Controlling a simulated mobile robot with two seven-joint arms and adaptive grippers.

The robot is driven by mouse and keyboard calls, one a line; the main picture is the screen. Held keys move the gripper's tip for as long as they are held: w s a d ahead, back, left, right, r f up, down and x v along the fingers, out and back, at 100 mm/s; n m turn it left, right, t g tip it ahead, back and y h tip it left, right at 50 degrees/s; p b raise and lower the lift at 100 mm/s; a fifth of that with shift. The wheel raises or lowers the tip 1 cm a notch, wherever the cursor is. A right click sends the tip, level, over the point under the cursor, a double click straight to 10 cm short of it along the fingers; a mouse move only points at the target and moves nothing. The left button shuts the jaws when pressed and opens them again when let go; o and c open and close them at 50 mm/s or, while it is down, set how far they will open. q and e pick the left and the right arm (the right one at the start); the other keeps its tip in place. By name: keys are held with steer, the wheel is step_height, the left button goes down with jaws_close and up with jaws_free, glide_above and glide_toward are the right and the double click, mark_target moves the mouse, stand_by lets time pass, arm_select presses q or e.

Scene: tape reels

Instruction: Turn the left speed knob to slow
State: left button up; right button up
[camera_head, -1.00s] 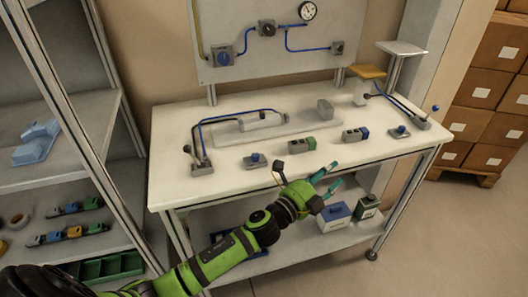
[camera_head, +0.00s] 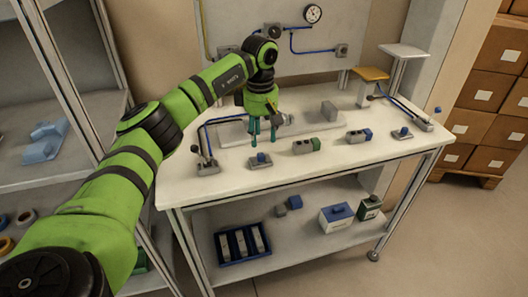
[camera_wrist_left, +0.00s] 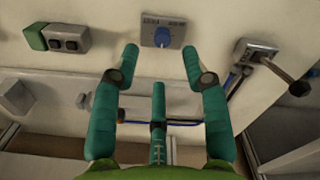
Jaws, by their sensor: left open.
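The left speed knob (camera_head: 261,159) is a small blue knob on a grey plate at the front left of the white table. It also shows in the left wrist view (camera_wrist_left: 162,38), with small lettering on its plate; which way the knob points is too small to tell. My left gripper (camera_head: 264,139) hangs with its teal fingers pointing down, open and empty, above and a little behind the knob. In the left wrist view the knob shows between and beyond the spread fingertips (camera_wrist_left: 161,52), apart from them. A similar blue knob (camera_head: 402,133) sits on a plate further right. My right gripper is not in view.
A lever unit (camera_head: 207,167) stands left of the knob, also at right in the wrist view (camera_wrist_left: 257,50). A green-ended switch box (camera_head: 305,146) lies to its right, and a blue-ended one (camera_head: 357,136) beyond. A wall panel (camera_head: 295,64) rises behind.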

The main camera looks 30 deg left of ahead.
mark_target(261, 155)
arm_select(q)
steer(key=shift+s+a+f, duration=0.1)
steer(key=shift+a+f, duration=0.05)
steer(key=shift+a, duration=0.05)
step_height(261, 155, down, 7)
steer(key=shift+d+r+p, duration=0.1)
steer(key=shift+r+p, duration=0.1)
steer(key=shift+p, duration=0.75)
jaws_close()
